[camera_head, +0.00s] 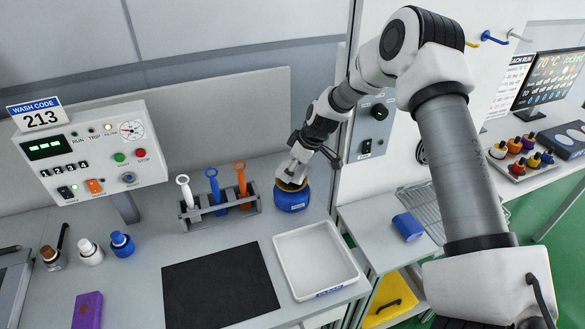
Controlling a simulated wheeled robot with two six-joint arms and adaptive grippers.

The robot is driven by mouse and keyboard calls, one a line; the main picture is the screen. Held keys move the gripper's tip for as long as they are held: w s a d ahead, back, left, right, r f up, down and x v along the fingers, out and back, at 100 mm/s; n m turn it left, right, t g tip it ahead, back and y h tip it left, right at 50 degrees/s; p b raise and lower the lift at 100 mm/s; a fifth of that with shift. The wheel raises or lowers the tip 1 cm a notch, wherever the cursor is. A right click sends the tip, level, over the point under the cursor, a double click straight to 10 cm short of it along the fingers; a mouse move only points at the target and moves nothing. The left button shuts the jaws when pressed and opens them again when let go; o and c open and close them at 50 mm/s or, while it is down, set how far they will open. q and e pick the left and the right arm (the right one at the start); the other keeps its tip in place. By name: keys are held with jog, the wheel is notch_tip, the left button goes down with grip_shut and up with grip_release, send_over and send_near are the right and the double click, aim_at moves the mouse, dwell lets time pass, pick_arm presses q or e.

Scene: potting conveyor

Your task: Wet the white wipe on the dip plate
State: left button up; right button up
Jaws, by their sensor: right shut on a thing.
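The blue can (292,200) stands on the bench right of the tool rack, with a yellowish dip plate (281,185) on its top. My right gripper (292,176) reaches down from the upper right to the top of this can. It is shut on a small pale thing, seemingly the white wipe, at the plate. The fingers and the arm's shadowed parts hide most of it, and I cannot tell whether it touches the plate. My left gripper is not in view.
A grey rack (222,213) holds white, blue and orange ring-handled tools just left of the can. A white tray (352,276) and a black mat (220,289) lie in front. Small bottles (90,252) stand at left, below the control panel (90,150).

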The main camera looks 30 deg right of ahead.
aim_at(286, 167)
jog(key=shift+f+b, duration=1.15)
jog(key=shift+b, duration=0.05)
dwell(1.1)
jog(key=shift+r, duration=0.1)
dwell(0.4)
notch_tip(286, 167, up, 7)
jog(key=p, duration=0.5)
dwell(0.5)
dwell(0.3)
